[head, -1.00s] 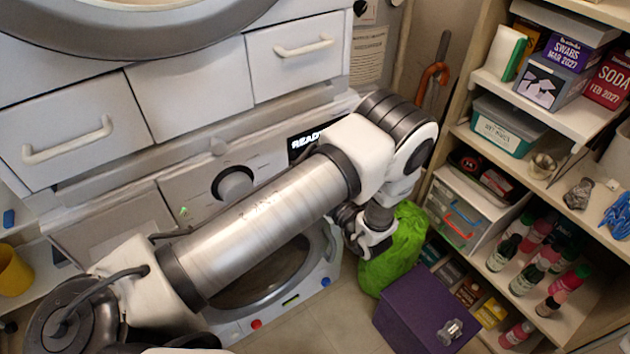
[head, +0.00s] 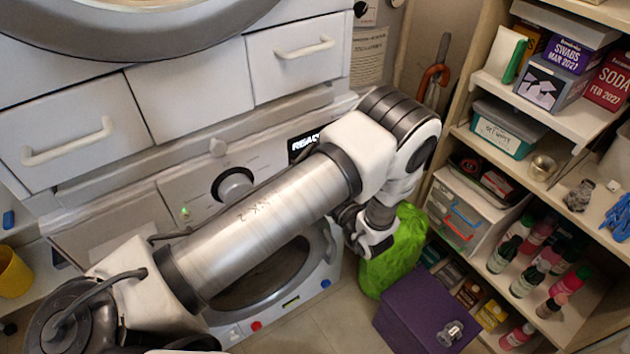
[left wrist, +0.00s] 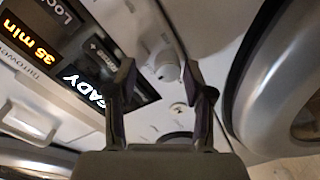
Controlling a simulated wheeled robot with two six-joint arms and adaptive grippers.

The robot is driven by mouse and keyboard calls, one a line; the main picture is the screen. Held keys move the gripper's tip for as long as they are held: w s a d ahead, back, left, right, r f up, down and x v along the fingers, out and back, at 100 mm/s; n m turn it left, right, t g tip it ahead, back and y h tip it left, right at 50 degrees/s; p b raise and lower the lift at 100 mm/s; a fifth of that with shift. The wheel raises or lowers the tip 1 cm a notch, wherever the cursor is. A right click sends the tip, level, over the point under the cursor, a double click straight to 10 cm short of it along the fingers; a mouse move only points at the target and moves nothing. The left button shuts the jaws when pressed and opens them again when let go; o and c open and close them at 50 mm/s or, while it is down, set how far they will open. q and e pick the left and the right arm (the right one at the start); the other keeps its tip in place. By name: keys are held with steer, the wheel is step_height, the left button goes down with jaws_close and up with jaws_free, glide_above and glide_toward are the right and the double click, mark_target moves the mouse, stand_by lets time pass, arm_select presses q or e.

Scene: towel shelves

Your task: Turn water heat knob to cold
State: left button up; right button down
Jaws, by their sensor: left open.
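My left gripper (left wrist: 163,80) is open and empty in the left wrist view, facing the machine's control panel. A pale round knob (left wrist: 164,65) shows between its fingertips, with no contact to be made out. A smaller round part (left wrist: 180,109) lies below it, and a larger dial (left wrist: 178,138) is partly hidden by the gripper. In the head view a dial with a dark ring (head: 233,185) shows on the washer panel, above my left arm. Which knob sets water heat cannot be read. My left arm hides much of the panel. My right gripper is not in view.
The display (left wrist: 85,85) is left of the fingers; a round door rim (left wrist: 275,85) is right. In the head view, a green bag (head: 397,262) and purple box (head: 428,310) stand on the floor beside shelves full of bottles and boxes.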

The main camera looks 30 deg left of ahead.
arm_select(q)
step_height(320, 180, up, 9)
steer(key=shift+r, duration=0.15)
